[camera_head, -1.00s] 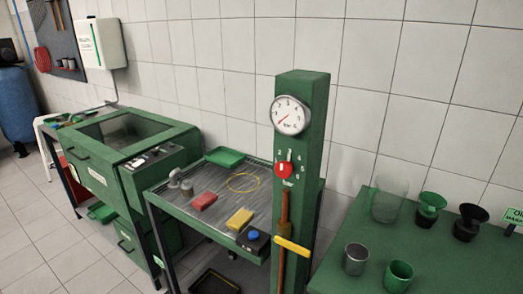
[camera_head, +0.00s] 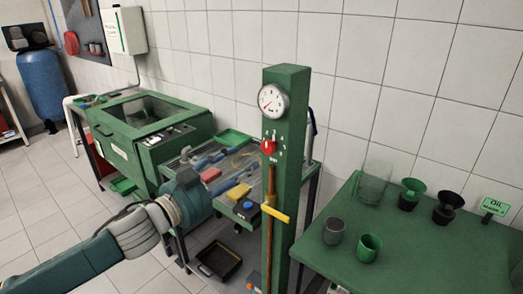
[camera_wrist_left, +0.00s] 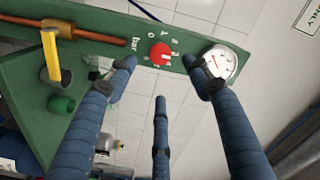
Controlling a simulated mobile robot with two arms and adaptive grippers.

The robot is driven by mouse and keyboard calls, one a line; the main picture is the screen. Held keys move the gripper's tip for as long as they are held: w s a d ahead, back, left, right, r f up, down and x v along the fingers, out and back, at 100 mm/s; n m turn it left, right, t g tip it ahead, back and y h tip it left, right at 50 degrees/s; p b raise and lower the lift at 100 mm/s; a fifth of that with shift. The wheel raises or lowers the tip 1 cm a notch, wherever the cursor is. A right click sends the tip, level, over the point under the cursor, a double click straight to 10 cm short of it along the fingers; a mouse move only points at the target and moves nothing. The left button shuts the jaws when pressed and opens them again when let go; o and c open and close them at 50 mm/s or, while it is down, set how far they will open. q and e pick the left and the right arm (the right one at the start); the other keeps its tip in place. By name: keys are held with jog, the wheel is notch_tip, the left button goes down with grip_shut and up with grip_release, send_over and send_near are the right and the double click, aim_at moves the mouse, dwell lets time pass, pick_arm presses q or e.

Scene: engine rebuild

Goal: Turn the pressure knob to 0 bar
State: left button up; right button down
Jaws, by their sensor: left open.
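The red pressure knob (camera_head: 268,146) is on the front of the green column (camera_head: 287,190), below the round white gauge (camera_head: 273,101). The gauge needle points to the lower left. My left gripper (camera_head: 238,172) is open and empty, left of the column and below knob height, with its blue fingers towards it. In the left wrist view the knob (camera_wrist_left: 159,54) appears between the spread fingertips (camera_wrist_left: 160,75), apart from them. Numbers and "bar" surround it there; its exact setting is too small to read. The gauge (camera_wrist_left: 216,63) is beside the right finger. My right gripper is not in view.
A yellow handle (camera_head: 276,214) sticks out from the column below the knob. A green table (camera_head: 420,240) with cups and funnels stands at right.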

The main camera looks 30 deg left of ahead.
aim_at(266, 149)
pick_arm(q)
jog(key=w, duration=0.7)
jog(key=shift+w+d+r+p, duration=0.15)
jog(key=shift+d+p, duration=0.15)
jog(key=shift+p, duration=0.1)
jog(key=shift+w+d, duration=0.1)
jog(key=shift+w, duration=1)
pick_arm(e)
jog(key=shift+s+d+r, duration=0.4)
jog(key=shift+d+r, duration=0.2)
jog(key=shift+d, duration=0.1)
pick_arm(q)
jog(key=shift+c, duration=0.2)
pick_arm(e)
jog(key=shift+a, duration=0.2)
pick_arm(q)
jog(key=shift+f, duration=0.2)
jog(key=c, duration=1.1)
